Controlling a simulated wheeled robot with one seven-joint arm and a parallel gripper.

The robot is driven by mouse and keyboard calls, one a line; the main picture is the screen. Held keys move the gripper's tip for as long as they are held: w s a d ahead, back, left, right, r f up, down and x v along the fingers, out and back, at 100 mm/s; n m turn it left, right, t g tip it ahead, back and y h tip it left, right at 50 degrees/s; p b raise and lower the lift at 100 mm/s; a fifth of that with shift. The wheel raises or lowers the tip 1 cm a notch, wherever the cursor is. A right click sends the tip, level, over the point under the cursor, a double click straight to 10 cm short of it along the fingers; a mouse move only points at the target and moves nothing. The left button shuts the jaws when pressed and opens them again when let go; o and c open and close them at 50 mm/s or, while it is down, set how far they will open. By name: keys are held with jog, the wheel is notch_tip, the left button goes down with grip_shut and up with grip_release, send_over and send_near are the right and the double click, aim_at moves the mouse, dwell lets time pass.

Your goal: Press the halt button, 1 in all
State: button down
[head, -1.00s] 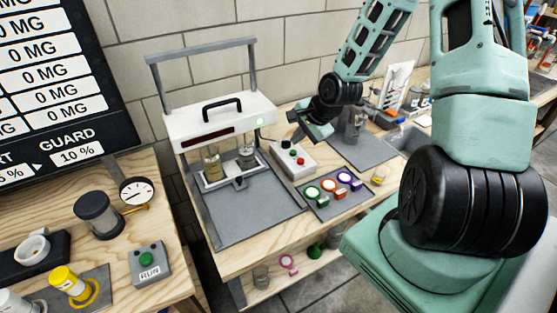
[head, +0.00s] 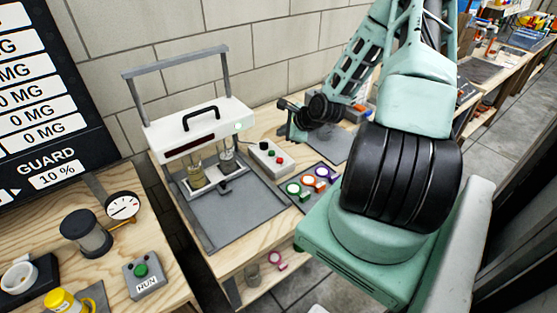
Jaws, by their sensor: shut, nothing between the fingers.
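A small light-grey control box (head: 270,164) stands on the wooden bench, right of the white-topped machine. It carries a black knob (head: 264,145), a red button (head: 279,160) and a small green button. No halt label is legible; the red button may be the halt button. My gripper (head: 289,123) is above and behind the right side of this box, apart from the buttons. It is shut and empty, small and dark in the picture, so its exact height is unclear.
The white-topped machine (head: 197,128) with its grey frame stands left of the box. Coloured rings (head: 308,181) lie on a grey mat in front. A separate RUN box (head: 147,277) with a green button sits on the left bench. A wall stands behind.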

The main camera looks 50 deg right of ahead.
jog(key=shift+f, duration=0.15)
jog(key=b, duration=0.8)
send_over(283, 161)
notch_tip(283, 161, down, 8)
jog(key=shift+a+r, duration=0.1)
jog(key=shift+f, duration=0.35)
jog(key=shift+f, duration=0.15)
dwell(1.1)
jog(key=shift+f, duration=0.3)
jog(key=shift+f+b, duration=0.3)
jog(key=shift+f, duration=0.2)
dwell(0.6)
jog(key=shift+r, duration=0.15)
jog(key=shift+r+p, duration=0.8)
jog(key=shift+p, duration=0.2)
jog(key=shift+r, duration=0.1)
